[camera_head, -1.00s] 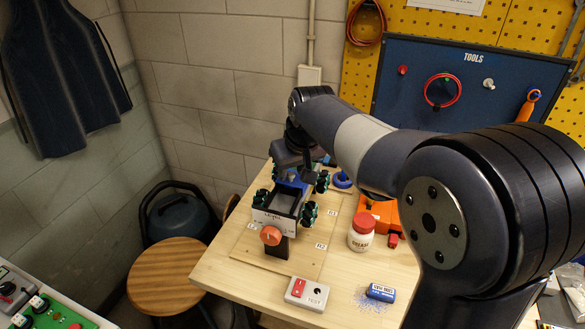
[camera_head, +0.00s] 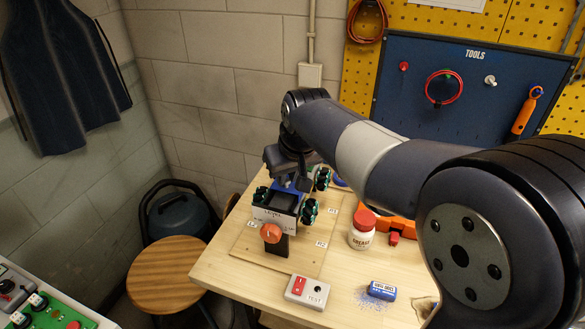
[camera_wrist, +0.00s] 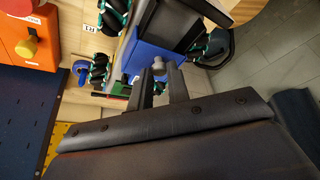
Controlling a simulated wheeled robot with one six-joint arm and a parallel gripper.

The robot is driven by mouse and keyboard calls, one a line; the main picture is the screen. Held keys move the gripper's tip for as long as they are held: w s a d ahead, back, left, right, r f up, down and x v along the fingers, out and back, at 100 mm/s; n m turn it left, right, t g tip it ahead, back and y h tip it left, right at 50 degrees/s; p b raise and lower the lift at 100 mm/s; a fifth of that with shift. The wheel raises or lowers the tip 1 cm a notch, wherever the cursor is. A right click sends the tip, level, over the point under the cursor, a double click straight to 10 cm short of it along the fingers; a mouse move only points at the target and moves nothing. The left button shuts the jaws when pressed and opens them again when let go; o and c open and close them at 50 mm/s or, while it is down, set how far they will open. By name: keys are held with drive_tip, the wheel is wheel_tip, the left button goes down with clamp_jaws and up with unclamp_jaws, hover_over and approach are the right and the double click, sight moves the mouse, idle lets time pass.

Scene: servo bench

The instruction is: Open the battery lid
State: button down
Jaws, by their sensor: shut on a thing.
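The wheeled cart (camera_head: 268,214) stands on a wooden board on the bench, with a dark open recess (camera_head: 284,202) in its top. The blue battery lid (camera_head: 288,185) shows behind that recess, mostly hidden under my gripper (camera_head: 287,176). In the wrist view the blue lid (camera_wrist: 148,57) lies just past my fingertips, and a small grey knob (camera_wrist: 159,64) sits between them. My gripper (camera_wrist: 161,73) is shut on this knob. The head view does not show the grip clearly or the lid's exact tilt.
A white grease jar (camera_head: 362,235), a test box (camera_head: 307,291) and a blue cylinder (camera_head: 381,290) are to the right and front. A wooden stool (camera_head: 168,275) is at the left.

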drive_tip(key=s, duration=0.1)
drive_tip(key=s+a, duration=0.1)
drive_tip(key=s, duration=0.1)
drive_tip(key=shift+s+a, duration=0.15)
drive_tip(key=shift+s, duration=0.15)
drive_tip(key=c, duration=1.3)
unclamp_jaws()
drive_tip(key=shift+c, duration=0.2)
drive_tip(key=v, duration=1)
drive_tip(key=shift+r+b, duration=0.3)
drive_tip(key=shift+r, duration=0.05)
drive_tip(key=shift+s, duration=0.1)
